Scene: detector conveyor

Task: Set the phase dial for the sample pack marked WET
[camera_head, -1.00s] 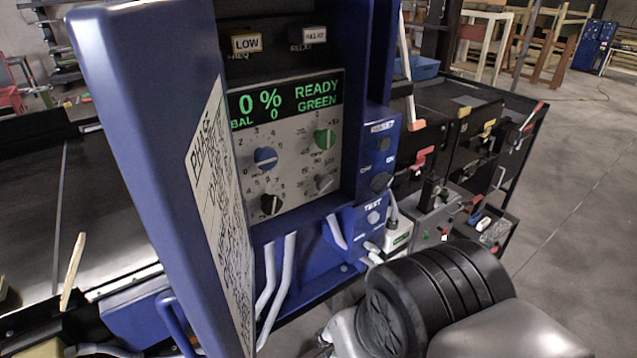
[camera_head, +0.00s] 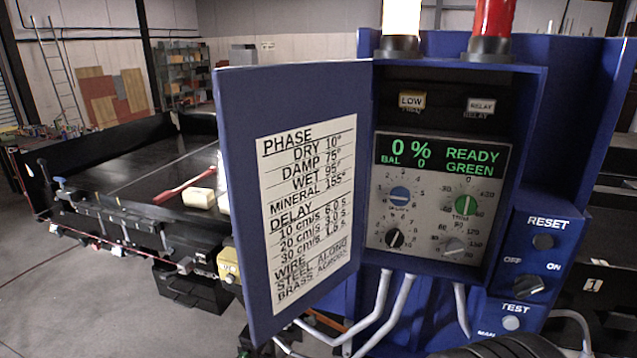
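The detector's blue control box stands open, showing its grey dial panel (camera_head: 426,217). The panel has a blue knob (camera_head: 400,195), a green knob (camera_head: 465,205), a black knob (camera_head: 394,238) and a grey knob (camera_head: 454,246) over a scale of larger numbers. The knob labels and exact pointer settings are too small to read surely. The display (camera_head: 442,155) reads 0 %, BAL 0, READY GREEN. The card (camera_head: 305,213) on the door lists PHASE: DRY 10°, DAMP 75°, WET 95°, MINERAL 155°. No pack marked WET is recognisable. My gripper is not in view; part of my arm shows at bottom right.
The open door (camera_head: 237,120) sticks out left of the panel. RESET (camera_head: 543,241), an OFF/ON switch (camera_head: 529,287) and TEST (camera_head: 511,323) sit at right. White cables (camera_head: 398,305) hang below. A pale block (camera_head: 201,198) and red-handled tool (camera_head: 186,184) lie on the conveyor.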

